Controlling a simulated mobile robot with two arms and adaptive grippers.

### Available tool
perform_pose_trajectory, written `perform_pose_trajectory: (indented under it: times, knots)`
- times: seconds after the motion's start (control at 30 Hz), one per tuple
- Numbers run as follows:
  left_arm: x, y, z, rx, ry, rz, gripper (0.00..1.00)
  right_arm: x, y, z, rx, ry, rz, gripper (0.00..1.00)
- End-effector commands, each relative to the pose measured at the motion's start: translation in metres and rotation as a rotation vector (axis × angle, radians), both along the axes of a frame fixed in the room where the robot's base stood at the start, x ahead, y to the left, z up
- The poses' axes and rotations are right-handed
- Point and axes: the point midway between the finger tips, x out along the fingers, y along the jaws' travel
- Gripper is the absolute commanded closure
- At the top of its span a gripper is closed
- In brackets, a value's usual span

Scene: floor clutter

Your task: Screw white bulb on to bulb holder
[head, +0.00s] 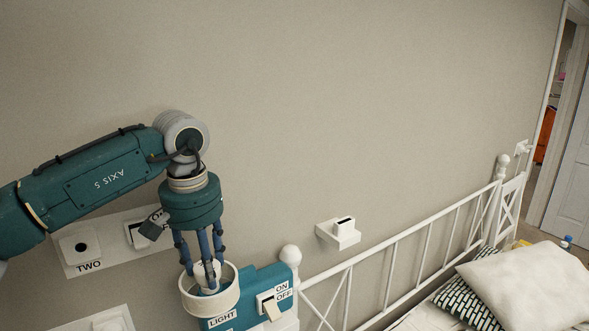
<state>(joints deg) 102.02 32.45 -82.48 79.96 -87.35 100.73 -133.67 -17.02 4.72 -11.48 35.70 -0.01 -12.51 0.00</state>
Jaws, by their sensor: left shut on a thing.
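My left gripper (208,284) points down from the arm that comes in from the left. Its fingers are shut on the white bulb (204,270), of which only a small pale part shows between them. The fingertips and bulb are inside the open top of a round cream bulb holder (207,304). The holder stands at the left of a teal box (247,312) labelled LIGHT, with an ON/OFF switch (269,304). The holder's wall and the fingers hide the bulb's base, so I cannot tell whether it touches the socket. My right gripper is not in view.
A white panel (88,264) marked TWO lies behind my left arm, with another white panel (98,321) below it. A white bed frame (393,254) with pillows (528,283) stands at right. A small white wall fixture (340,233) sits behind. The wall above is clear.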

Motion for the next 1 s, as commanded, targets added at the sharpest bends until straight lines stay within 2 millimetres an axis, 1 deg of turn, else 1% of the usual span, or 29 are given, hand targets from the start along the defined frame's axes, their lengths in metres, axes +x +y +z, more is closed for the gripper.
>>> perform_pose_trajectory:
  times: [0.03,0.8,1.0]
  knots:
    - [0.000,0.000,0.002,-0.001,0.000,-0.020,0.66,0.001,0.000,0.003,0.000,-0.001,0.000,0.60]
    - [0.000,0.001,0.002,-0.002,-0.002,-0.394,0.66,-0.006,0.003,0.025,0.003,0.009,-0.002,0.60]
    - [0.000,0.001,0.001,-0.001,-0.002,-0.435,0.66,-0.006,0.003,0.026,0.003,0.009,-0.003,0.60]
